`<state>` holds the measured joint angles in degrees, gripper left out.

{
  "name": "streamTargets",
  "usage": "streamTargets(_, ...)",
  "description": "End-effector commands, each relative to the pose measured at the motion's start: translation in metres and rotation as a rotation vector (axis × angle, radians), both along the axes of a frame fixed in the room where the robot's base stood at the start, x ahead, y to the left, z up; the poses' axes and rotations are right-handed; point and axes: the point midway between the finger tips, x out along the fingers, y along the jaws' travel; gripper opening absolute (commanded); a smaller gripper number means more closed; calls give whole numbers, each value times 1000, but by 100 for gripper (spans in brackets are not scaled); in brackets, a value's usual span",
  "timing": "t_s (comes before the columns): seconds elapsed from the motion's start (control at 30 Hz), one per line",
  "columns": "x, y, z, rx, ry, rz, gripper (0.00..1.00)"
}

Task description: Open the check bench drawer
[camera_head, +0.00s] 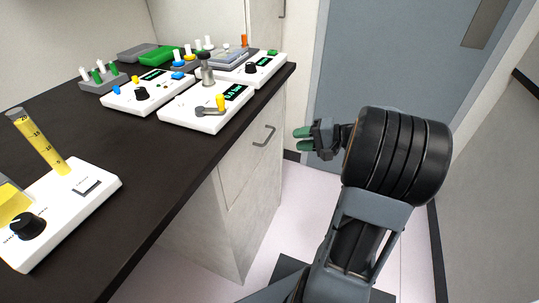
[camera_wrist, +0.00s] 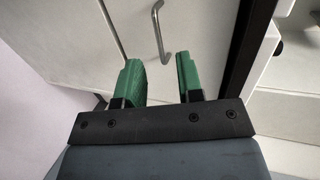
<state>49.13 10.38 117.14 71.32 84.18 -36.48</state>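The check bench drawer (camera_head: 243,160) is a pale panel under the dark bench top, with a grey bar handle (camera_head: 264,136). Its front looks flush with the cabinet. My gripper (camera_head: 301,139) is in front of the drawer, to the right of the handle in the head view, and apart from it. In the wrist view, the handle (camera_wrist: 158,32) shows just beyond and between the green fingertips. My gripper (camera_wrist: 161,68) is open there, with a clear gap between the fingers and nothing held.
A blue-grey door (camera_head: 390,60) stands behind my arm. Pale floor (camera_head: 300,205) is free beside the cabinet.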

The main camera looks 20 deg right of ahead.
Motion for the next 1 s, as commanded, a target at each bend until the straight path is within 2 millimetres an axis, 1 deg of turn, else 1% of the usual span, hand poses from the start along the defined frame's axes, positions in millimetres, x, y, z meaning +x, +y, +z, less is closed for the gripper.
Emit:
streamTargets(0.03,1,-12,-14,22,-27,-29,34)
streamTargets(0.1,2,-23,-17,42,-59,-56,34)
streamTargets(0.2,5,-30,-19,57,-86,-77,34)
streamTargets(0.27,9,-29,-20,60,-93,-82,34)
streamTargets(0.37,19,-20,-23,63,-97,-82,34)
streamTargets(0.7,66,24,-37,62,-94,-80,34)
streamTargets(0.8,77,35,-40,63,-93,-81,34)
streamTargets(1.0,94,50,-44,62,-94,-83,34)
